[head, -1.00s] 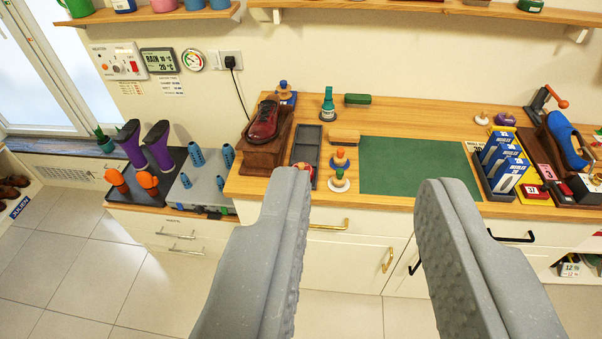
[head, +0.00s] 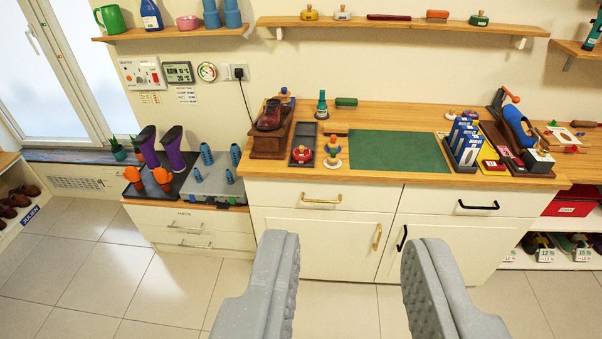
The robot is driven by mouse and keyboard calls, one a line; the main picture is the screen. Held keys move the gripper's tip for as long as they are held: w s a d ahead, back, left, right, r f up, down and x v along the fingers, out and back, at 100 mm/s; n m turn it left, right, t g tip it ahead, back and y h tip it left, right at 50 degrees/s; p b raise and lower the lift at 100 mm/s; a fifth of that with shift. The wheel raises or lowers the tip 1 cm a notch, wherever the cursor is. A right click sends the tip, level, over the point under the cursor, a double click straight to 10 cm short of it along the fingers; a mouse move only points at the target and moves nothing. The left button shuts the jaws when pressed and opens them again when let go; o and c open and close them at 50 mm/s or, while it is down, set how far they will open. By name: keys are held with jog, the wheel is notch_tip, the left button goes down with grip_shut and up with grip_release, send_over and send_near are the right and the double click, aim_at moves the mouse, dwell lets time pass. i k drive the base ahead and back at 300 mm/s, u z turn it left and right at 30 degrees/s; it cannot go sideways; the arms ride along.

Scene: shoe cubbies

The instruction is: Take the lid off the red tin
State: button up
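A round red tin (head: 303,155) with a small knob on top sits at the near end of a dark tray (head: 304,131) on the wooden worktop. It looks lidded, but it is small in the view and the lid seam cannot be made out. My gripper (head: 351,246) is open and empty. Its two grey fingers are wide apart in the lower middle of the picture, over the floor in front of the drawers, apart from the tin. The tin appears above and slightly left of the gap between the fingertips.
Knobbed items (head: 331,152) stand just right of the tin. A brown shoe on a wooden block (head: 267,146) is to its left. A green mat (head: 398,152) lies clear to the right. A wall shelf (head: 400,24) holds several small tins and brushes.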

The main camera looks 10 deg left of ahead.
aim_at(302, 152)
jog(key=z, duration=0.1)
jog(key=k, duration=0.3)
jog(key=u, duration=0.8)
jog(key=i, duration=2.75)
jog(key=z, duration=0.75)
